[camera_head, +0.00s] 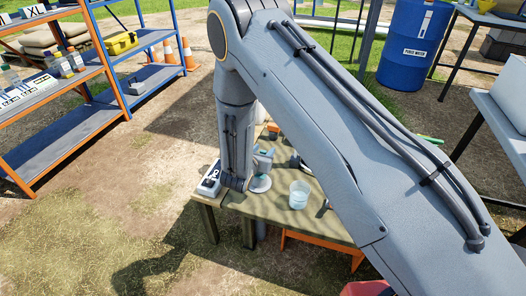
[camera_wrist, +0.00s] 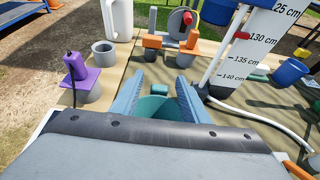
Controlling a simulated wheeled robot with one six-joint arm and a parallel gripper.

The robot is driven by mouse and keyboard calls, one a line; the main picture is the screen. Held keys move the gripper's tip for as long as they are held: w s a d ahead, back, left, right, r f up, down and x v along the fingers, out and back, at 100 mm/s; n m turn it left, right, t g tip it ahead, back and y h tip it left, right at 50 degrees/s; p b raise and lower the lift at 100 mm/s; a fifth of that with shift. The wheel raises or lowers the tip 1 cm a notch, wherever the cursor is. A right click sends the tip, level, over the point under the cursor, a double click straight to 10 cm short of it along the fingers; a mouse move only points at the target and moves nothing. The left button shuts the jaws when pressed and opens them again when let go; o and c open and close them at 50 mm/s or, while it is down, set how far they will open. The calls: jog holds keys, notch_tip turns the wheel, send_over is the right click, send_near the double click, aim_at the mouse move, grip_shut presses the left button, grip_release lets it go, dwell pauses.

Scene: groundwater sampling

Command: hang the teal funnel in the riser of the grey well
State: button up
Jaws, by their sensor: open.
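In the wrist view my gripper (camera_wrist: 160,92) has its two blue-grey fingers spread apart. The teal funnel (camera_wrist: 158,108) shows between and below them, its near part hidden by my wrist. I cannot tell whether the fingers touch it.
A purple fitting (camera_wrist: 80,67) stands left of the grey tube, a white jug (camera_wrist: 118,18) behind it. Orange-and-grey pieces (camera_wrist: 155,42) stand ahead. A clear beaker (camera_head: 299,192) stands on the table (camera_head: 285,217).

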jog(key=shift+s, duration=0.1)
jog(key=v, duration=0.7)
jog(key=shift+s+a+r+p, duration=0.15)
jog(key=shift+s+r+p, duration=0.05)
jog(key=shift+s+p, duration=0.1)
jog(key=shift+w, duration=0.1)
